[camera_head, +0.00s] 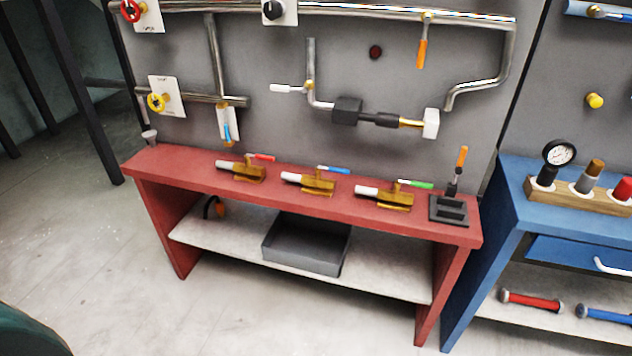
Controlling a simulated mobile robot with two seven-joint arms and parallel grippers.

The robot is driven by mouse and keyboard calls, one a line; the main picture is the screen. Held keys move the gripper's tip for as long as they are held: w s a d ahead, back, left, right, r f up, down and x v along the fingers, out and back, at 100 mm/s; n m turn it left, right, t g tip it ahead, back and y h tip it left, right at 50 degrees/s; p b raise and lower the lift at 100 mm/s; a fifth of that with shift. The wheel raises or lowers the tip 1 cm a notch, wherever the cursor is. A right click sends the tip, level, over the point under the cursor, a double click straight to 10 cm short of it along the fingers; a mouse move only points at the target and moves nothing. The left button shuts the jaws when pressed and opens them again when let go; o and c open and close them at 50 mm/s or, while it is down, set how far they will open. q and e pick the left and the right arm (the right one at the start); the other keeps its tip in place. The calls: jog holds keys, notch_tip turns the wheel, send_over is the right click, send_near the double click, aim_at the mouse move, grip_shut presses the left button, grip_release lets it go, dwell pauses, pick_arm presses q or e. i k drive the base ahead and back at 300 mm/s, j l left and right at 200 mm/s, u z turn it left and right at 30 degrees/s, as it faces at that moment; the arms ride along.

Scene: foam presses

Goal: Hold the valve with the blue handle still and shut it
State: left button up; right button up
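The valve with the blue handle (314,186) lies on the red bench top, the middle one of three brass valves in a row. Its body is brass with a white end at the left. Its blue handle (334,170) sits above the body and points to the right, roughly along the body. The valve with the red handle (246,174) is to its left and the valve with the green handle (394,200) to its right. All three look alike in pose. Neither of my grippers is in view.
The red bench (220,183) has a lower shelf with a dark grey tray (306,265). A black stand with an orange-topped tool (449,207) is at the bench's right end. Pipes cross the wall behind. A blue bench (500,215) stands at right. Floor in front is clear.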

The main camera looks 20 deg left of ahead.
aim_at(330, 169)
jog(key=i+u, duration=0.5)
jog(key=i, duration=0.45)
jog(key=i+j+z, duration=0.2)
jog(key=j, duration=0.05)
